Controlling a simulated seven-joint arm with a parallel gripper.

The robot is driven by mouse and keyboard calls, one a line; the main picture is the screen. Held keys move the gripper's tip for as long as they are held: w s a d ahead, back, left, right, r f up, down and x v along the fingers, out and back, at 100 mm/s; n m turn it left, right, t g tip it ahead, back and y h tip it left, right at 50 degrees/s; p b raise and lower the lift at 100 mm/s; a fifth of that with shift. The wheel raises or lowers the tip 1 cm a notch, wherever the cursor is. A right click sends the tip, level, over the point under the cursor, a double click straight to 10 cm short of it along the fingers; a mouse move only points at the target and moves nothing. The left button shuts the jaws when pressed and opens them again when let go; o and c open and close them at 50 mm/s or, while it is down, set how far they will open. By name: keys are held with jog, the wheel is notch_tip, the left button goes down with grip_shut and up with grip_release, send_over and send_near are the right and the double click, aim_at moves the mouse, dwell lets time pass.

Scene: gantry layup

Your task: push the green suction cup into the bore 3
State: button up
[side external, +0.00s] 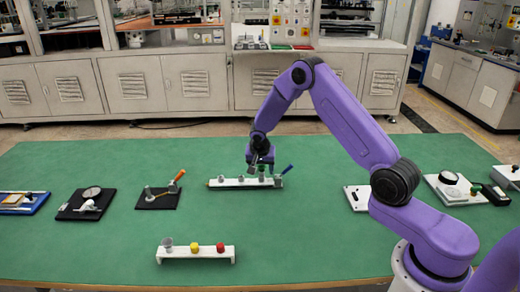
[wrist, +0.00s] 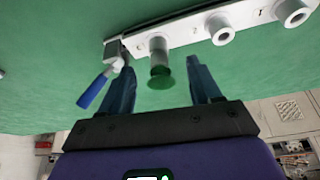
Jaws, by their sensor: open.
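The green suction cup (wrist: 160,81) shows in the wrist view at the near end of a grey cylindrical bore (wrist: 158,46), lined up with it. How deep it sits I cannot tell. My gripper (wrist: 157,55) is open, one finger on each side of the cup, with visible gaps to both. The bore stands on a white rail (wrist: 185,31), beside the blue-handled clamp at its end. In the side view the rail (side external: 222,183) lies mid-table with my gripper (side external: 257,167) over its right part; the green cup cannot be made out there.
The blue-handled clamp (side external: 286,170) stands close to my gripper. A white rack (side external: 197,257) in front holds a grey, a yellow and a red piece. An orange-handled fixture (side external: 158,195) is left of the rail. Green table is clear between rail and rack.

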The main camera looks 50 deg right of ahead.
jog(key=v, duration=1.4)
jog(key=shift+a+r, duration=0.15)
jog(key=shift+r, duration=0.15)
jog(key=shift+s, duration=0.1)
jog(key=s+a+r+n+y, duration=0.3)
jog(key=s+a+r+n, duration=0.1)
jog(key=s+a+n, duration=0.95)
jog(key=s+n+g+y, duration=0.1)
jog(key=s+n, duration=0.9)
jog(key=s, duration=1.5)
jog(key=shift+s+r+g, duration=0.25)
jog(key=shift+r+g, duration=0.15)
jog(key=shift+g, duration=0.3)
